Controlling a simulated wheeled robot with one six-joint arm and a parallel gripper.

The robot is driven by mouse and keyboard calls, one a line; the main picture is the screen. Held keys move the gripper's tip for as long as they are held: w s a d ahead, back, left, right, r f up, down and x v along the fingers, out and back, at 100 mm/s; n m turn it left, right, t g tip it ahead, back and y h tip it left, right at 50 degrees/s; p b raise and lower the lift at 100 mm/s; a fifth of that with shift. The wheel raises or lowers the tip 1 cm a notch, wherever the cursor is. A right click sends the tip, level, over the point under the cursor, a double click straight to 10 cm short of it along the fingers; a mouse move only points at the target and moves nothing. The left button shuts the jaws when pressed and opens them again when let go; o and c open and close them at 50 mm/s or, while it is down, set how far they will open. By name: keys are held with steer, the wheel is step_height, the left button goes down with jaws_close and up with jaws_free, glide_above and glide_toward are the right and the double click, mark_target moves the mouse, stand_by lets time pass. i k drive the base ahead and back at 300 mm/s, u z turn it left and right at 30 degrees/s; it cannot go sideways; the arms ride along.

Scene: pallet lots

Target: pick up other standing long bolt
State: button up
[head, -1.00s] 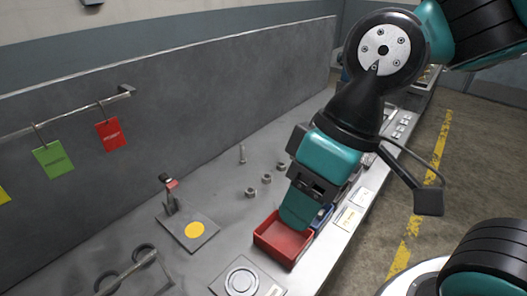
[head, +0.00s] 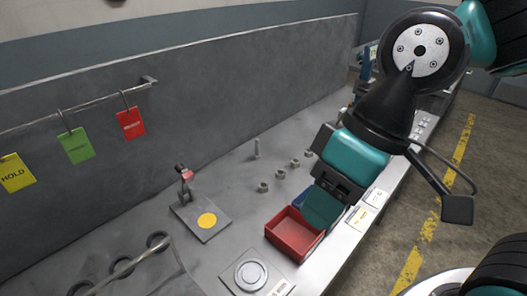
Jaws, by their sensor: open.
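One long bolt (head: 257,148) stands upright on the grey bench top, towards the back panel. My gripper (head: 322,208) points down beside and over the right end of the red bin, seen from its side. It is open, and no object shows in it. It is well to the right of the standing bolt and nearer the front edge, not touching it. The gap between the fingers is hidden from this angle.
Several nuts (head: 263,187) stand in a row between bolt and gripper. A plate with a yellow disc (head: 207,220) and a clamp post (head: 186,185) stand left. Tags hang behind.

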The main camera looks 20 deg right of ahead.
mark_target(257, 156)
steer(key=k, duration=0.45)
steer(key=z, duration=2.25)
steer(key=i, duration=2.45)
steer(key=u, duration=3.35)
steer(key=i, duration=0.9)
